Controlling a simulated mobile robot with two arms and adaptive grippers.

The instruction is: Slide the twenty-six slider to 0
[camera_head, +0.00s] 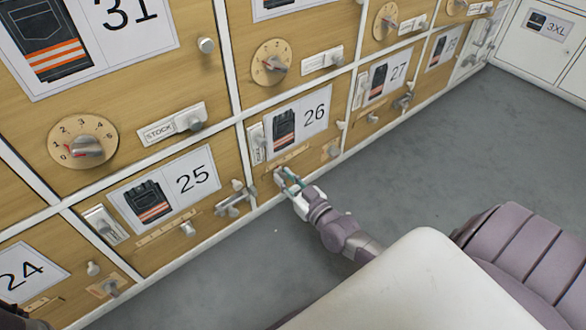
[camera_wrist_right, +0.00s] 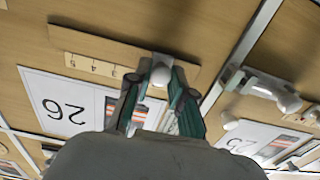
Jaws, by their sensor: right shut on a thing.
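The door marked 26 (camera_head: 276,135) is a wooden panel with a workwear picture card. Its slider is a wooden strip (camera_wrist_right: 90,43) below the card, with a small scale of numbers and a pale round knob (camera_wrist_right: 160,75). The wrist view shows the door upside down. My right gripper (camera_head: 287,182) is shut on the knob, with a teal-padded finger (camera_wrist_right: 184,95) on one side of it and the other finger opposite. The fingers hide part of the scale, so the exact setting cannot be read. My left gripper is not in view.
Door 25 (camera_head: 166,240) is to the left, with a latch (camera_head: 234,200) close to my right gripper. Door 27 (camera_head: 385,112) is to the right. Dials and knobs stick out from the doors above. The grey floor (camera_head: 440,150) in front is clear.

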